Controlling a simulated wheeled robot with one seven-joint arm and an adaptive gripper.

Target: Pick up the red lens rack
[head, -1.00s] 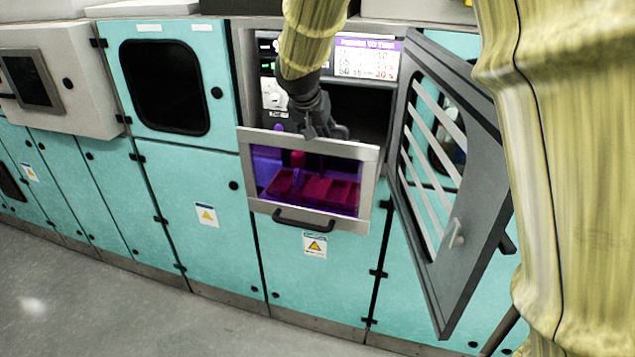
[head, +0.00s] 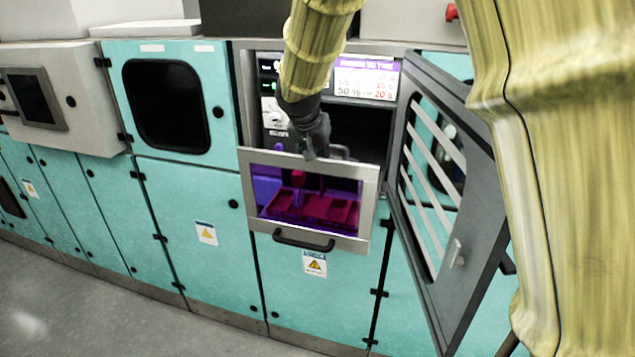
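The red lens rack (head: 318,209) sits inside a machine bay, seen through the purple-tinted window of a metal-framed front panel (head: 372,190). An upright red part of it, perhaps its handle (head: 298,181), rises at its left side. My gripper (head: 312,152) points down at the panel's top edge, above and slightly right of that upright part. The fingers are dark and small against the dark bay, so I cannot tell whether they are open or shut. No rack shows in the gripper above the panel.
A grey slatted door (head: 480,205) stands open to the right of the bay. A black handle (head: 303,240) juts from the front panel. A control panel with a display (head: 366,82) is behind my arm. Teal cabinets (head: 185,225) run to the left, and the floor in front is clear.

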